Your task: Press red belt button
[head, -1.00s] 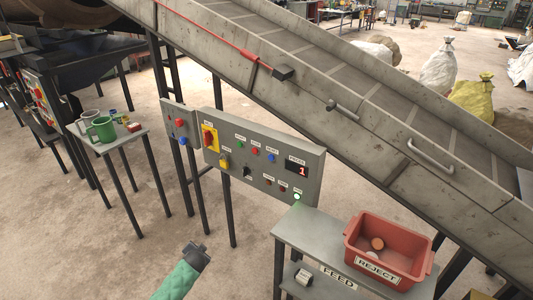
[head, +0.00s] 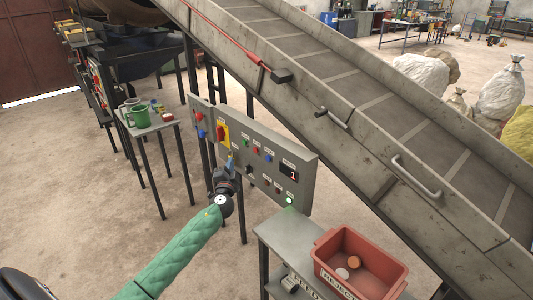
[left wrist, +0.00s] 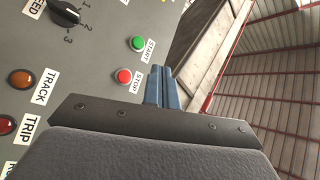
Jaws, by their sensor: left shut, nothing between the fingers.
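The control panel (head: 270,165) stands below the sloping conveyor. In the left wrist view the red button (left wrist: 124,76) is labelled STOP, beside the green START button (left wrist: 138,43). My left gripper (head: 230,160) is shut and empty, in front of the panel's left part, left of the red button. Its blue fingertips (left wrist: 160,82) appear just right of the red button in the wrist view; I cannot tell the gap to the panel. My right gripper is out of view.
A red REJECT bin (head: 345,258) stands on a grey table at lower right. A yellow-backed red switch (head: 222,132) and a speed knob (left wrist: 65,12) are near the gripper.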

